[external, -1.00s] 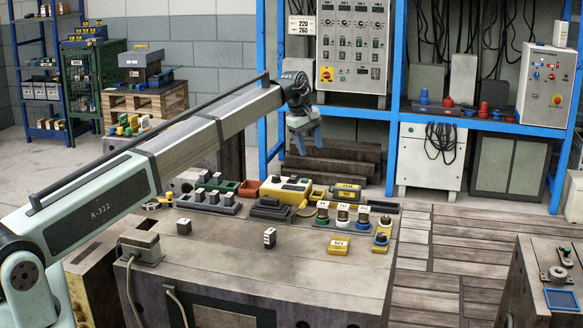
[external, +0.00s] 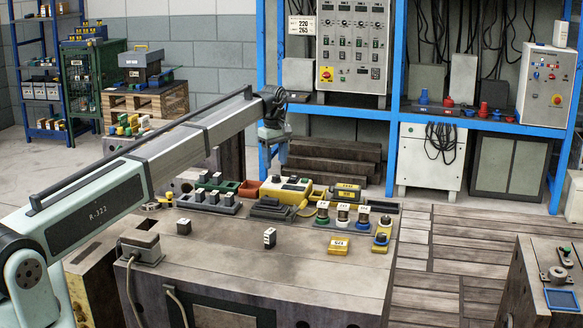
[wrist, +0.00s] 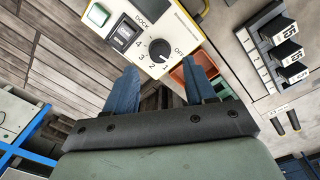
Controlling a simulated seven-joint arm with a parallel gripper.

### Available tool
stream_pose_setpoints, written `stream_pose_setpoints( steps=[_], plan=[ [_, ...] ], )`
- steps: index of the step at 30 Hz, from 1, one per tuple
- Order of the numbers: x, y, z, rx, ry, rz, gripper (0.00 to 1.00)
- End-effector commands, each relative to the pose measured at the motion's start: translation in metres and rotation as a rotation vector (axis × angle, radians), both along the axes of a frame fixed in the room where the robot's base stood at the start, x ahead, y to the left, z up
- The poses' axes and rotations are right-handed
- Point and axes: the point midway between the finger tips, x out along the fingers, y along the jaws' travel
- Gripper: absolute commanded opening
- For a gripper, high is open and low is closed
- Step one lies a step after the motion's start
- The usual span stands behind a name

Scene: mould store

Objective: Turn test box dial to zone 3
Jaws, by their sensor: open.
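The test box (external: 287,186) is a yellow and cream box at the back of the bench. In the wrist view its cream top panel (wrist: 185,28) carries a black round dial (wrist: 159,49) ringed by OFF, 1, 2, 3 and 4. The pointer's exact setting is too small to read surely. My gripper (external: 276,162) hangs above the box, pointing down. In the wrist view its two blue fingers (wrist: 165,70) are spread, empty, to either side below the dial in the picture, and apart from it.
Dark blocks in a grey tray (external: 207,206) and green and red bins stand left of the box. Labelled coils on a grey plate (external: 349,224) stand to its right. A loose block (external: 270,237) lies in front. The bench front is mostly clear.

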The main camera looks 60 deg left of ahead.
Motion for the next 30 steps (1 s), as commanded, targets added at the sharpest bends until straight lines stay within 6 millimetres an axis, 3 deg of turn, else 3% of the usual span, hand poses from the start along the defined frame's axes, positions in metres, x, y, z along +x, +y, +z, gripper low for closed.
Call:
stream_pose_setpoints(
  steps=[9, 22, 30],
  plan=[
    [0.001, 0.0, -0.039, 0.0, 0.0, 0.0, 0.55],
    [0.001, 0.0, -0.046, 0.0, -0.001, 0.0, 0.55],
    [0.001, 0.0, -0.046, 0.0, -0.001, 0.0, 0.31]
  ],
)
